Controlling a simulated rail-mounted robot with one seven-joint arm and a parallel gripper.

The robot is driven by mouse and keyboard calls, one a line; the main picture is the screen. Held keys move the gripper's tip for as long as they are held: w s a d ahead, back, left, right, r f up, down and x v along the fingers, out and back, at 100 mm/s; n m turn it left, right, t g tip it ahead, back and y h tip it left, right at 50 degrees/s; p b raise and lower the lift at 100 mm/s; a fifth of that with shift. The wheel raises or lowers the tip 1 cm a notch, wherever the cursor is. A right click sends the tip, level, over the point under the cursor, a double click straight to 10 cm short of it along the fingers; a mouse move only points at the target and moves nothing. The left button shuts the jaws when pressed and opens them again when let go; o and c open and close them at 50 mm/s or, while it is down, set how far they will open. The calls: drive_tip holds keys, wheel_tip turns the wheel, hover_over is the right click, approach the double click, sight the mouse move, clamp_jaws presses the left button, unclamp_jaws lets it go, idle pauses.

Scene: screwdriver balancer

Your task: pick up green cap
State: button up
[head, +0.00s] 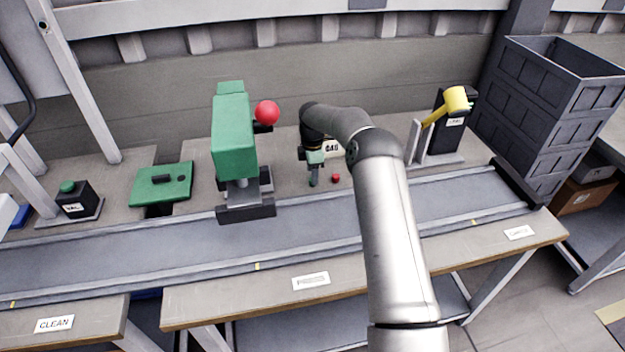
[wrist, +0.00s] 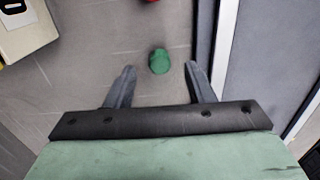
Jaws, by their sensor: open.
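The green cap (wrist: 159,62) is a small round piece on the grey bench surface, in the upper middle of the wrist view. My gripper (wrist: 160,70) is open, with one dark finger to each side of the cap in that view. The cap lies level with the fingertips or slightly past them, and no finger is seen touching it. In the head view my gripper (head: 314,180) points down at the bench behind the conveyor. The cap cannot be told apart clearly from the fingers there.
A red cap (head: 336,177) lies close to the right of my gripper. A labelled white sign (head: 333,149) stands behind. The green press with a red ball (head: 267,112) is to the left, a yellow-handled device (head: 456,101) to the right. The conveyor (head: 300,240) runs in front, empty.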

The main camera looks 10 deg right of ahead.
drive_tip(key=shift+f, duration=1.15)
clamp_jaws()
